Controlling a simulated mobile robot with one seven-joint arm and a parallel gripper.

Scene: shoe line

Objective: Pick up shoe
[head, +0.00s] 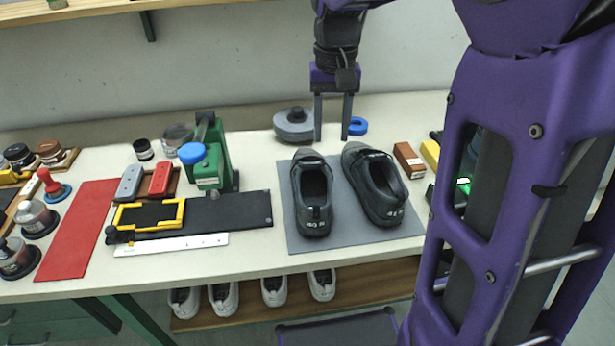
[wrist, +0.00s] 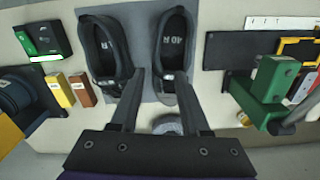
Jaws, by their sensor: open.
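Two dark shoes stand side by side on a grey mat (head: 330,240) on the bench. The left shoe (head: 312,192) and the right shoe (head: 374,184) have their heels toward the bench's front edge. My gripper (head: 332,138) is open and empty, pointing down near the toes, toward the back of the bench. In the wrist view my gripper (wrist: 157,82) has its fingers apart; one shoe (wrist: 173,50) shows at and beyond the fingertips, and the other shoe (wrist: 104,55) is to the left. I cannot tell whether a finger touches a shoe.
A green press (head: 208,150) stands left. A brown block (head: 409,160) is right of the shoes. White shoes (head: 273,290) sit on a shelf below.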

